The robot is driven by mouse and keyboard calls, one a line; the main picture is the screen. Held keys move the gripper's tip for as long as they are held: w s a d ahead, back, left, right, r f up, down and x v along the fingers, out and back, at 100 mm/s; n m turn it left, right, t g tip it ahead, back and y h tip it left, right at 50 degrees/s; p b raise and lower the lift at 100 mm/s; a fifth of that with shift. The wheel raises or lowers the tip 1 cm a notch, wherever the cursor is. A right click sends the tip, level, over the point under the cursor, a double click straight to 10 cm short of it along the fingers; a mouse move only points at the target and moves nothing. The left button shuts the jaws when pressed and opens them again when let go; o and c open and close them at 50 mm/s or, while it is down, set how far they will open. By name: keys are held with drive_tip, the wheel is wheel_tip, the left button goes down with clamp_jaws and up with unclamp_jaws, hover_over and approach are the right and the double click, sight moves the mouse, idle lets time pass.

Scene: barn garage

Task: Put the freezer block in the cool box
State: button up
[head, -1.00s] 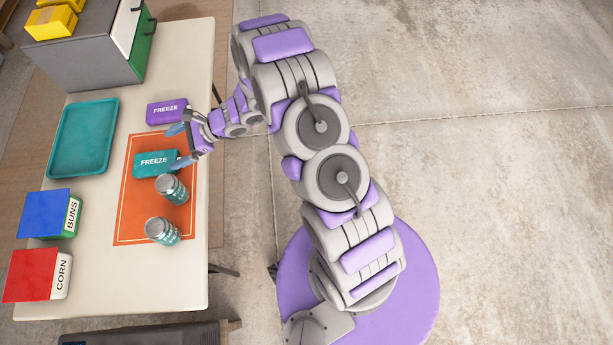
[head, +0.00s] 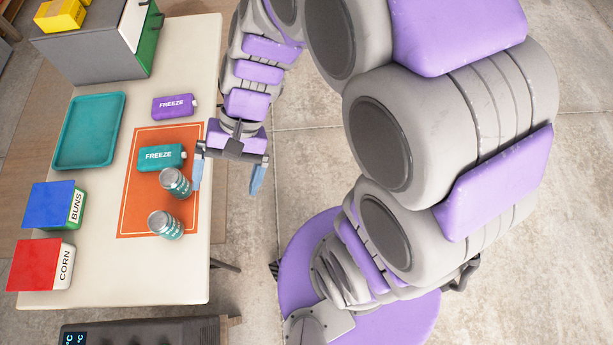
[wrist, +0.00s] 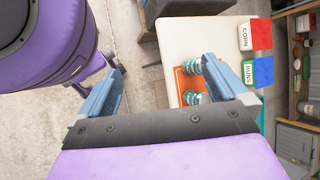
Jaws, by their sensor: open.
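Two blocks marked FREEZE lie on the table: a purple one (head: 173,107) behind the orange mat, and a teal one (head: 161,158) on the mat. My gripper (head: 227,178) is open and empty, off the table's right edge, to the right of the teal block. Its fingers point toward the bottom of the picture. In the wrist view the open fingers (wrist: 163,65) have floor and table edge between them, with no block visible there. A dark box with a °C display (head: 140,330), possibly the cool box, is cut off at the bottom; its inside is hidden.
Two jars (head: 175,182) (head: 165,225) stand on the orange mat (head: 139,205), close to my left finger. A teal tray (head: 90,130), BUNS box (head: 50,205) and CORN box (head: 42,265) are at left. A grey case (head: 100,50) with yellow boxes stands at the back.

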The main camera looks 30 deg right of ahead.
drive_tip(key=s+d+r+n+t+h, duration=0.2)
drive_tip(key=s+d+h, duration=0.4)
drive_tip(key=s+d, duration=0.4)
drive_tip(key=d+n, duration=0.1)
drive_tip(key=d, duration=0.3)
drive_tip(key=shift+s+d+r+h, duration=0.2)
drive_tip(key=shift+d+r+h, duration=0.1)
drive_tip(key=shift+d+r, duration=0.1)
